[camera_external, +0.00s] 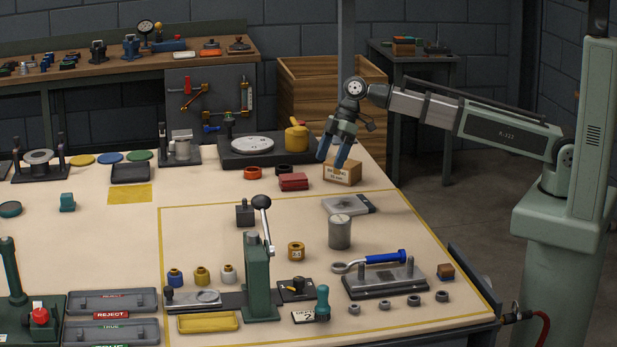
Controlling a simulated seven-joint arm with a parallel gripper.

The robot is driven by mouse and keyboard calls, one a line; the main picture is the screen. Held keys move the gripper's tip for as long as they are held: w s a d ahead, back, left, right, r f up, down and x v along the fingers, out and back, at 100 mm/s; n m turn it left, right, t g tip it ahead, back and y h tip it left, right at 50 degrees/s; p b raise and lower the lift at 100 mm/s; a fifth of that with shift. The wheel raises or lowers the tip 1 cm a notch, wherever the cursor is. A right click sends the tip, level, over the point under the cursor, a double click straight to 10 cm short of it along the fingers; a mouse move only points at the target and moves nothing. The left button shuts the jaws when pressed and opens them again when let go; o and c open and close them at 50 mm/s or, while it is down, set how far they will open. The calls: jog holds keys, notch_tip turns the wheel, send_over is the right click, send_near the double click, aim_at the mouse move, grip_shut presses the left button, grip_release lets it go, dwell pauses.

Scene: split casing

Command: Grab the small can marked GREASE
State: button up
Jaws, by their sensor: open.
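My gripper (332,162) is open, pointing down, at the back right of the table. Its fingertips show in front of or just above a small cardboard box (342,175); I cannot tell whether they touch it. Nothing shows between the fingers. I cannot read GREASE on anything. A grey metal can (340,233) stands upright inside the yellow outline, nearer the camera than my gripper and apart from it. Blue (175,278), yellow (201,276) and white (228,274) small capped pots stand farther left, and a brass-coloured one (296,251) stands left of the grey can.
A grey flat case (347,205) lies between the box and the grey can. A green lever press (258,275) rises left of the can. A fixture (385,282) with a blue-handled tool (385,257) lies in front. A red block (293,182) sits left of the box.

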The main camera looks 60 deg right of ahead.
aim_at(344, 215)
jog(key=s+a+r+n+g, duration=0.15)
jog(key=s+a+n, duration=0.55)
jog(key=s+a, duration=0.95)
jog(key=shift+g, duration=0.25)
jog(key=x, duration=0.8)
jog(key=shift+w+a+f, duration=0.15)
jog(key=shift+w+f, duration=0.05)
jog(key=shift+f, duration=0.15)
jog(key=shift+x, duration=2.6)
jog(key=c, duration=1.2)
jog(key=shift+r, duration=0.2)
